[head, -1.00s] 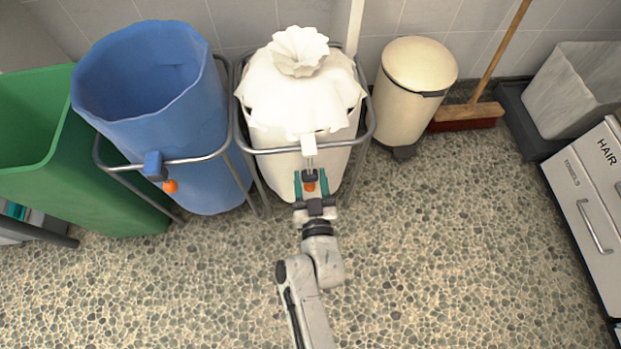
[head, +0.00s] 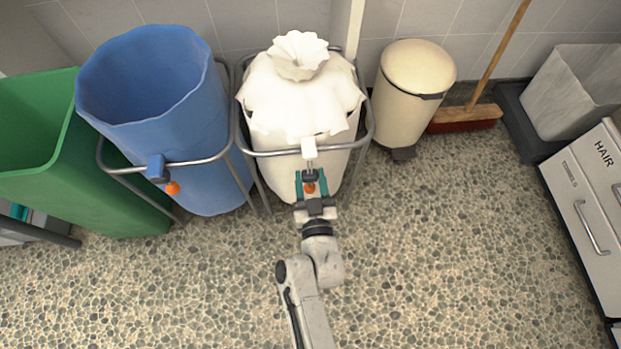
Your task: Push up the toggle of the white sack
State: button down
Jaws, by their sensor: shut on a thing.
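The white sack (head: 283,135) hangs in a grey tube frame, its top gathered into a ruffled neck (head: 298,56). My gripper (head: 310,182) is in front of the sack, below the rail. Its teal fingers are shut on the toggle, one on each side, and partly hide it.
A blue sack (head: 205,150) with its own orange-ended toggle (head: 172,188) stands open at left, beside a green bin (head: 95,190). A cream pedal bin (head: 408,105) and a broom (head: 467,115) stand to the right. The pebbled floor (head: 440,240) in front is clear.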

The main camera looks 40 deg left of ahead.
notch_tip(320, 180, up, 7)
jog(key=p, duration=0.7)
jog(key=shift+r, duration=0.2)
jog(key=c, duration=0.6)
grip_release()
jog(key=p+v, duration=0.2)
jog(key=v, duration=0.9)
